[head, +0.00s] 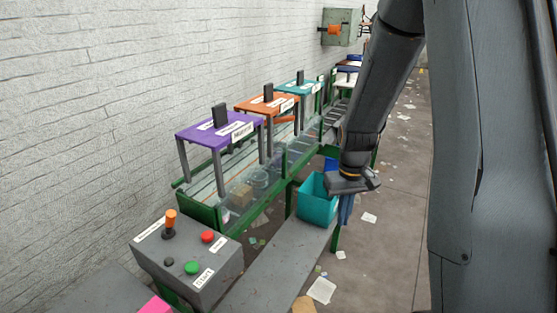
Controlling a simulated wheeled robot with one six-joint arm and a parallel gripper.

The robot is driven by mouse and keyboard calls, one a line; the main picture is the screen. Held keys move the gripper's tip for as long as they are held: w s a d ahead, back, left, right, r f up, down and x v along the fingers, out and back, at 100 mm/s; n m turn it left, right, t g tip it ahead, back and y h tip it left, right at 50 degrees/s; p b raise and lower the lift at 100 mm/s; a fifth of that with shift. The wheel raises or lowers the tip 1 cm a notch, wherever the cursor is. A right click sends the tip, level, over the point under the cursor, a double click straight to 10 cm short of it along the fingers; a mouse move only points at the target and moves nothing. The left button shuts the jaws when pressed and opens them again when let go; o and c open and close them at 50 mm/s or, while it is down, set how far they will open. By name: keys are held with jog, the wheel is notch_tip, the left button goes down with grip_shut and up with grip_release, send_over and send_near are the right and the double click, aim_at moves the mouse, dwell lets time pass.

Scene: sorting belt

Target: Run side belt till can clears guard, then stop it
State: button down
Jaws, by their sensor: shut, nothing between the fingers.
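My gripper (346,212) is shut and empty, pointing down by the right side of a teal bin (315,203). The belt (209,188) runs in a green frame away from me along the wall. Purple (204,134), orange (257,104) and teal (291,88) guards stand over it. A brown item (240,193) and clear containers (259,178) lie near the purple guard; I cannot make out a can for sure. The grey control box (151,259) has an orange-topped lever (170,222), a red button (207,237), a green button (192,267) labelled START and a small black knob (169,262).
A grey ledge (277,267) runs beside the belt under the teal bin. A grey-green wall box (341,27) with an orange part hangs at the back. Paper scraps (321,290) litter the floor on the right. A pink item (154,305) shows at the bottom edge.

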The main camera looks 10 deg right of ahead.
jog(key=shift+r, duration=0.15)
notch_tip(320, 180, up, 3)
jog(key=p, duration=0.3)
dwell(0.4)
jog(key=w+d+b, duration=0.1)
jog(key=w+d, duration=0.2)
jog(key=w, duration=0.6)
jog(key=shift+d, duration=0.15)
jog(key=shift+f, duration=0.25)
dwell(1.3)
jog(key=shift+f+b, duration=1.25)
jog(key=shift+f, duration=1.15)
jog(key=shift+r, duration=0.1)
